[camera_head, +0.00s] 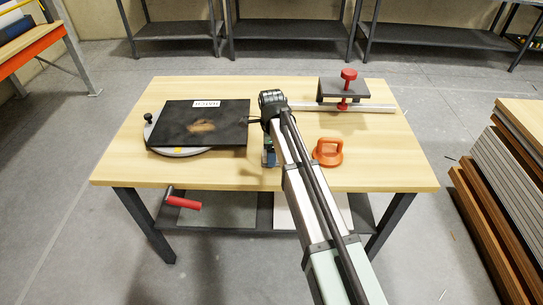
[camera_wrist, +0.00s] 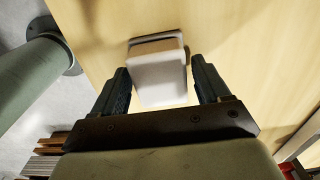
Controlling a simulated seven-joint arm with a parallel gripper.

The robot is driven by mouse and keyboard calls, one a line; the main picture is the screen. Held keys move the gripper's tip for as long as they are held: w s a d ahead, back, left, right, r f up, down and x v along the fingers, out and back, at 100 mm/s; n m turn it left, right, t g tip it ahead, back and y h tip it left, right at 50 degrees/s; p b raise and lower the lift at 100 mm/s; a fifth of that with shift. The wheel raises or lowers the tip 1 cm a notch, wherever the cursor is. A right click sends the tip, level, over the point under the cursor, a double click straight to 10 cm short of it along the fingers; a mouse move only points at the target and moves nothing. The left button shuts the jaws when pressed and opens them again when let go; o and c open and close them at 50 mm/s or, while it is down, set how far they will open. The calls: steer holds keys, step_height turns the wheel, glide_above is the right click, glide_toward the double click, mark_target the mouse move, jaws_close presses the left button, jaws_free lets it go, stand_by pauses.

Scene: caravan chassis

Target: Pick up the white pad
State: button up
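The white pad (camera_wrist: 160,80) is in the wrist view, a small rounded white block with a brownish strip at its far end. It is at the wooden table top (camera_wrist: 250,45). My gripper (camera_wrist: 161,68) is open, with one dark finger on each side of the pad. Narrow gaps seem to show between the fingers and the pad, though contact is hard to judge. In the head view my arm reaches over the table and hides the pad.
A dark plate (camera_head: 190,128) lies over a round grey base on the table's left. An orange suction cup (camera_head: 328,152) stands right of my arm. A red-knobbed clamp (camera_head: 346,90) and a metal bar are at back right. The table's right front is clear.

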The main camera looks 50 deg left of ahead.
steer(key=c, duration=0.7)
steer(key=shift+r, duration=5)
